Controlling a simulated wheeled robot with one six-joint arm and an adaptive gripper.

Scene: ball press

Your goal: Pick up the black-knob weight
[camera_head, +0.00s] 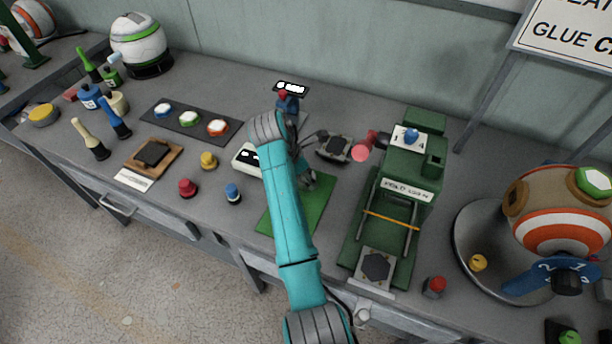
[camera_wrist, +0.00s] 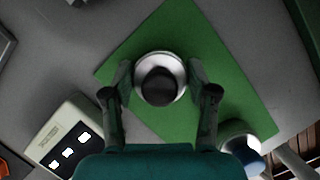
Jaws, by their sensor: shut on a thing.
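The black-knob weight (camera_wrist: 174,91) is a round silver piece with a dark knob on top, seen from above in the wrist view. My gripper (camera_wrist: 160,76) has one finger on each side of it and is shut on it. The green mat (camera_wrist: 225,95) is beneath the weight. I cannot tell whether the weight touches the mat or is just above it. In the head view, my teal arm hides most of the gripper and the weight, and the green mat (camera_head: 283,218) shows on both sides of the arm.
A white device (camera_wrist: 58,139) with lit squares is close at lower left in the wrist view. A silver and blue object (camera_wrist: 240,142) is at lower right. In the head view, a green press (camera_head: 405,187) stands right of the mat, and red (camera_head: 187,187), yellow (camera_head: 208,160) and blue (camera_head: 233,193) knobs left.

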